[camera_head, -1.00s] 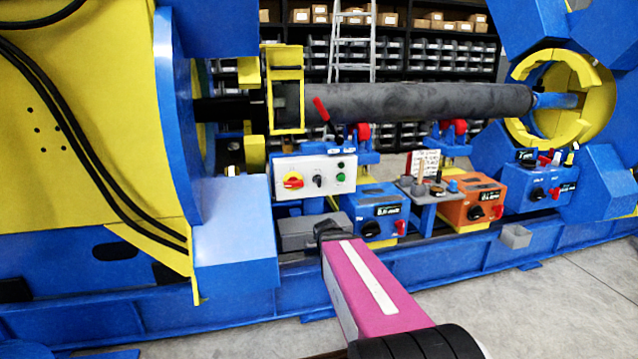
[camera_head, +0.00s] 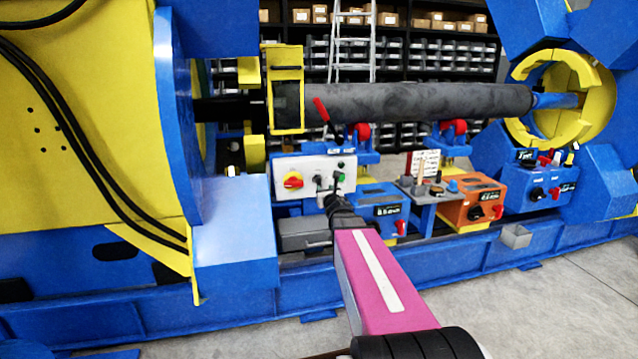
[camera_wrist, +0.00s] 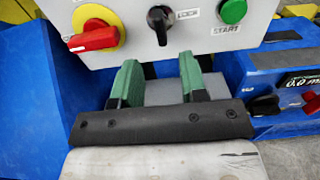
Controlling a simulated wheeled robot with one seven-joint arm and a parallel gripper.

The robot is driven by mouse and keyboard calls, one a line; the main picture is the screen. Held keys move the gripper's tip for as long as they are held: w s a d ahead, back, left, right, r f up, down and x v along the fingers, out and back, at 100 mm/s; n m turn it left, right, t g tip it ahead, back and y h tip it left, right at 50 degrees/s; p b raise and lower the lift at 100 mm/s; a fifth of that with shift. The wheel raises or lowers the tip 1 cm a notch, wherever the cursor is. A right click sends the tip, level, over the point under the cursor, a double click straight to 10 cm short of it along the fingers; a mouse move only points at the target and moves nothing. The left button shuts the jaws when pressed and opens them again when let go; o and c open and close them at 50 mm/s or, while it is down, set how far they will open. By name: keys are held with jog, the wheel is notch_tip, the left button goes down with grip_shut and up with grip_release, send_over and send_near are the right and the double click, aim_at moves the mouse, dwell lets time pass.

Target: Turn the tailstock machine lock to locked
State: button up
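A grey-white control box (camera_head: 290,181) stands in front of the roll. On its face is a black lock knob (camera_wrist: 158,22), with the word LOCK printed to its right in the wrist view. In the head view my gripper (camera_head: 329,185) covers part of the box's lower right.
A red rotary switch on a yellow disc (camera_wrist: 93,38) is left of the knob, and a green START button (camera_wrist: 232,11) is right of it. A blue box (camera_head: 379,207) and an orange box (camera_head: 477,203) stand to the right. A grey block (camera_head: 303,232) lies below.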

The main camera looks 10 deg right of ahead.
aim_at(320, 182)
jog(key=w, duration=0.9)
jog(key=shift+w, duration=0.4)
grip_shut()
